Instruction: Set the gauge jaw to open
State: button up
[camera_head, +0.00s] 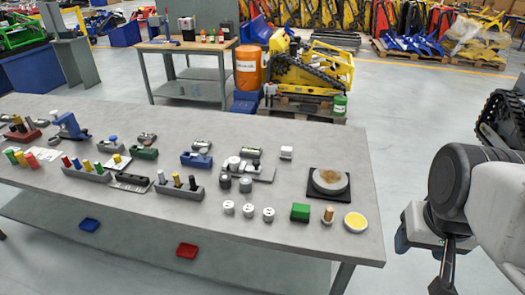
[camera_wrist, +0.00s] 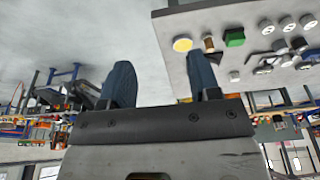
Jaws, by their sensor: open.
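I cannot tell for sure which of the small fixtures on the grey workbench (camera_head: 240,265) is the gauge. A blue upright device on a base (camera_head: 70,125) stands at the bench's far left in the head view. A blue low fixture (camera_head: 196,160) and a green low fixture (camera_head: 143,153) sit nearer the middle. Their jaw settings are too small to read. My gripper (camera_wrist: 162,82) is open and empty in the wrist view, with two blue-grey fingers wide apart. In the head view my arm is off the bench's right end, away from these fixtures.
Near the bench's right end are a round disc on a black plate (camera_head: 314,192), a green block (camera_head: 300,212), a yellow disc (camera_head: 355,222) and white round pieces (camera_head: 248,211). Peg racks (camera_head: 180,190) stand to the left. Floor between bench and arm is clear.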

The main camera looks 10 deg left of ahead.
dwell(0.6)
jog(key=w+a+m, duration=0.1)
jog(key=w+a, duration=0.4)
jog(key=w, duration=0.3)
jog(key=w+a+m+g, duration=0.15)
jog(key=w+a, duration=0.25)
jog(key=w, duration=0.5)
jog(key=w+a+m, duration=0.2)
jog(key=w+a, duration=0.3)
jog(key=w, duration=0.3)
jog(key=w+a+f+m, duration=0.1)
jog(key=w+a+f, duration=0.3)
jog(key=a, duration=0.4)
jog(key=w+a+f+m, duration=0.1)
jog(key=w+a+f, duration=0.3)
jog(key=w+a, duration=0.3)
jog(key=w+a+f+m+g, duration=0.1)
jog(key=w+a+f, duration=0.3)
jog(key=a, duration=0.5)
jog(key=shift+w+a+f+m, duration=0.1)
jog(key=shift+w+f+m, duration=0.15)
jog(key=shift+w, duration=0.25)
jog(key=shift+w+f+m, duration=0.1)
jog(key=shift+w+m, duration=0.2)
jog(key=shift+w, duration=0.2)
jog(key=shift+w+a+f, duration=0.2)
jog(key=shift+a+f, duration=0.2)
jog(key=shift+a, duration=0.1)
jog(key=shift+f, duration=0.15)
